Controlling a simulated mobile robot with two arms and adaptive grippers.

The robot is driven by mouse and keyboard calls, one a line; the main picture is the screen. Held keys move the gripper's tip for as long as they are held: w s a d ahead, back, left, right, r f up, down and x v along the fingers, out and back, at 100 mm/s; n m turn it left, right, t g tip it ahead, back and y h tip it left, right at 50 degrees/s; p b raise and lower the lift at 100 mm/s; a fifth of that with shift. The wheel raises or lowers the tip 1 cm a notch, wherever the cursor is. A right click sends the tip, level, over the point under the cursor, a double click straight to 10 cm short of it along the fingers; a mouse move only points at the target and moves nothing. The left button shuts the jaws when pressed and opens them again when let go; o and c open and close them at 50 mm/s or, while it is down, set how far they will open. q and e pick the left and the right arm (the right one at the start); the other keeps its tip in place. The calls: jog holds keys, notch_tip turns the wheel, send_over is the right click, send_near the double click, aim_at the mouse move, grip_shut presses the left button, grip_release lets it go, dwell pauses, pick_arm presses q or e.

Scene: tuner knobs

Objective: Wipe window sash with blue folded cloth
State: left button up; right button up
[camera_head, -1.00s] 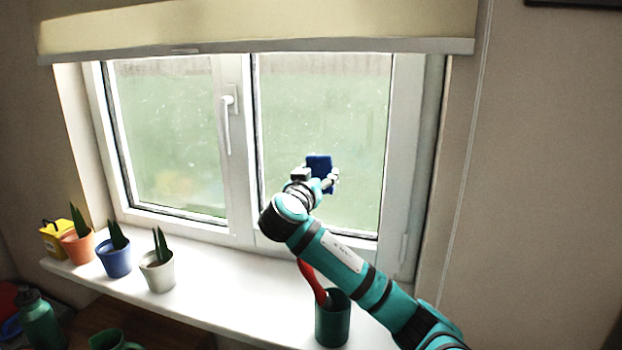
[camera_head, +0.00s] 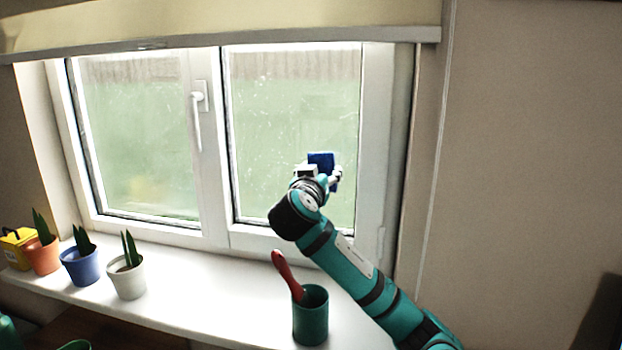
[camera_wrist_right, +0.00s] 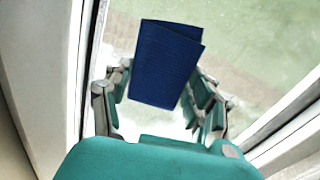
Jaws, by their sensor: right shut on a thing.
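The blue folded cloth (camera_head: 320,161) is held up in front of the right pane of the window sash (camera_head: 377,140). My right gripper (camera_head: 320,174) is shut on it, and the teal arm comes in from the lower right. In the right wrist view the cloth (camera_wrist_right: 167,64) stands out beyond the fingers of my right gripper (camera_wrist_right: 160,100), with the pane behind it. I cannot tell whether the cloth touches the glass. White specks show on the right pane. My left gripper is not in view.
On the white sill (camera_head: 200,292) stand a green cup (camera_head: 311,318) with a red-handled tool (camera_head: 287,275), a white pot (camera_head: 127,280), a blue pot (camera_head: 81,267), an orange pot (camera_head: 42,256) and a yellow box (camera_head: 15,250). A window handle (camera_head: 197,115) juts from the middle frame.

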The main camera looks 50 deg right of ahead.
aim_at(279, 167)
jog(key=shift+s+d+f, duration=0.2)
jog(key=shift+s+d, duration=0.1)
jog(key=shift+s, duration=0.05)
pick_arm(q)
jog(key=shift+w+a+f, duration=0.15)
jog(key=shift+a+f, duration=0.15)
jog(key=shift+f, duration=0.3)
pick_arm(e)
jog(key=shift+s+r, duration=0.1)
jog(key=shift+s, duration=0.1)
